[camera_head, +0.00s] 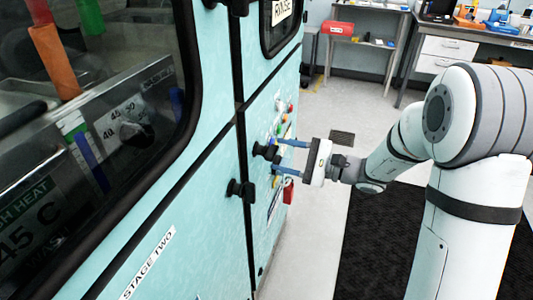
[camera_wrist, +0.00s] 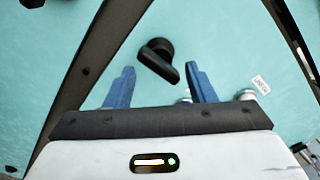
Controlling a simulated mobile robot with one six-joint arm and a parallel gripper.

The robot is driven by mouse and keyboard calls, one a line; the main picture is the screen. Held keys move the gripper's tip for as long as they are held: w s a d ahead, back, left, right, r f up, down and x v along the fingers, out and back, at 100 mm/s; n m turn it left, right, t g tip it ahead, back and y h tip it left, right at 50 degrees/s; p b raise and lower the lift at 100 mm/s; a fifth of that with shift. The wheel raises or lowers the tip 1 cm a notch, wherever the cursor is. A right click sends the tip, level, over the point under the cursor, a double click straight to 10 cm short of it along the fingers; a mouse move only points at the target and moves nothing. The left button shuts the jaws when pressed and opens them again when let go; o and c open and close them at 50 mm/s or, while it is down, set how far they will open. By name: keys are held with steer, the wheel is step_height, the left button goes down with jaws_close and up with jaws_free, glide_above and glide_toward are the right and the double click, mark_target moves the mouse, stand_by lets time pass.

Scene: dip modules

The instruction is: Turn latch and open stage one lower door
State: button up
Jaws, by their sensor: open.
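My gripper (camera_head: 278,156) is open, with its two blue fingers reaching toward the teal front of the machine. A black latch (camera_head: 264,152) sits on the far lower panel (camera_head: 262,220), just past the fingertips. In the wrist view the latch (camera_wrist: 158,58) has a round hub and a handle slanting down to the right. It appears between the two fingers in that view, with teal showing on both sides, so neither finger visibly grips it. Whether it touches a finger is unclear.
A second black latch (camera_head: 240,190) is nearer, across a dark seam, beside the panel labelled STAGE TWO (camera_head: 148,262). Coloured buttons (camera_head: 283,108) and a red tag (camera_head: 289,190) are farther along. A dark mat (camera_head: 385,225) covers the floor on the right. Benches stand behind.

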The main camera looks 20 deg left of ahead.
mark_target(276, 154)
steer(key=a, duration=0.5)
steer(key=shift+w, duration=0.15)
jaws_close()
stand_by(0.4)
